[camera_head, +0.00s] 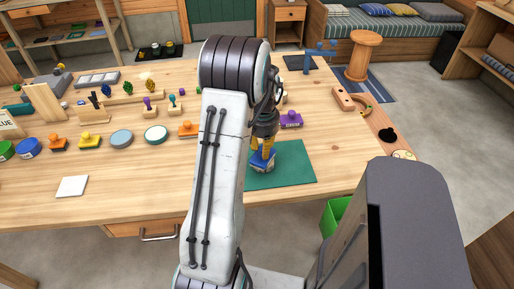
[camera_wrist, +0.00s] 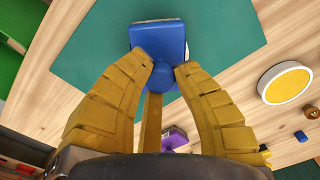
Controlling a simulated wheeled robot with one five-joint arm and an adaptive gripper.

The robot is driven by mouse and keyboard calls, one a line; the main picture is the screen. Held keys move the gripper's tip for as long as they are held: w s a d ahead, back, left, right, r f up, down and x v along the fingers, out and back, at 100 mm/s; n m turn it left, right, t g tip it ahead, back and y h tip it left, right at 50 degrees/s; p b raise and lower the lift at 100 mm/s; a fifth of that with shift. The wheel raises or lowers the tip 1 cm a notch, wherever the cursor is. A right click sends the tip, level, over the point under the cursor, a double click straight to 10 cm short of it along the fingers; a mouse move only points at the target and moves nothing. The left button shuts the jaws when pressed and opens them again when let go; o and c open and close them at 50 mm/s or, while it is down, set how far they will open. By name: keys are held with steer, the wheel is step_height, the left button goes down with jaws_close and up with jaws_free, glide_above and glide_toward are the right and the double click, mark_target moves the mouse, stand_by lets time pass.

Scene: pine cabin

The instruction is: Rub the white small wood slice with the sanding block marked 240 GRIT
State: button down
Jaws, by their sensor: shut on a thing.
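My gripper (camera_head: 264,143) is shut on the knob of a blue sanding block (camera_head: 258,161) over the green mat (camera_head: 292,166). In the wrist view the yellow fingers of my gripper (camera_wrist: 163,68) close on the knob from both sides, and the blue block (camera_wrist: 158,37) lies just beyond the fingertips. No grit marking on it can be read. A thin pale edge shows beside and under the block, possibly the white wood slice (camera_wrist: 187,48). Most of it is hidden by the block, and I cannot tell whether the two touch.
A purple knobbed block (camera_head: 291,120) stands behind the mat. Orange (camera_head: 58,143) and yellow (camera_head: 90,142) knobbed blocks, round discs (camera_head: 121,139) and a white square tile (camera_head: 72,187) are at the left. A green bin (camera_head: 332,216) is below the table's front edge. The mat's right part is clear.

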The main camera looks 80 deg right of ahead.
steer(key=shift+s+d+f, duration=0.1)
steer(key=shift+s+d, duration=0.1)
steer(key=shift+s, duration=0.45)
steer(key=shift+s+d, duration=0.25)
steer(key=shift+s, duration=0.4)
steer(key=shift+s+d+f, duration=0.1)
steer(key=shift+s+d, duration=0.1)
steer(key=shift+s, duration=0.45)
steer(key=shift+r, duration=0.15)
steer(key=shift+r+p, duration=2.3)
steer(key=shift+r, duration=0.65)
steer(key=shift+r, duration=0.1)
steer(key=shift+r+p, duration=1.1)
steer(key=shift+r, duration=0.3)
